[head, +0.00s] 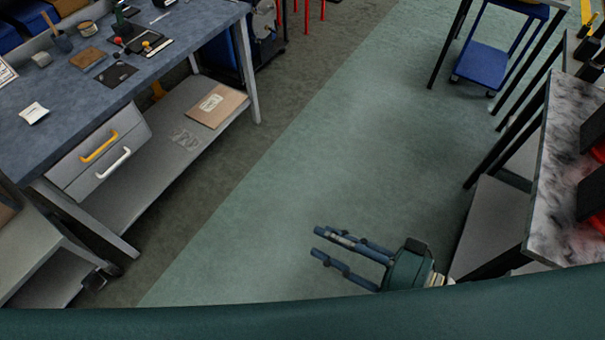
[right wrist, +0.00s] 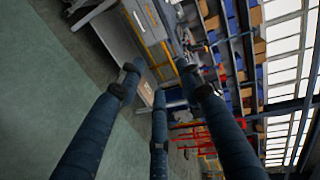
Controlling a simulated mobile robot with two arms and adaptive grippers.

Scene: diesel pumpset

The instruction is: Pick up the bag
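I cannot tell for certain which thing is the bag. A small, clear-looking packet (head: 187,138) lies flat on the bench's grey lower shelf (head: 150,165). A flat brown piece with a pale label (head: 216,105) lies behind it on the same shelf; a pale brown patch, likely the same piece, shows in the right wrist view (right wrist: 146,92). My right gripper (head: 318,243) is open and empty over the green floor, well to the right of the shelf. Its spread fingers also show in the right wrist view (right wrist: 160,85). My left gripper is out of view.
The blue-grey workbench (head: 165,50) carries small tools and has a drawer unit with a yellow handle (head: 99,147). A marble-topped table (head: 555,170) stands close at the right. A blue trolley (head: 482,63) stands at the back. The green floor (head: 330,150) between is clear.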

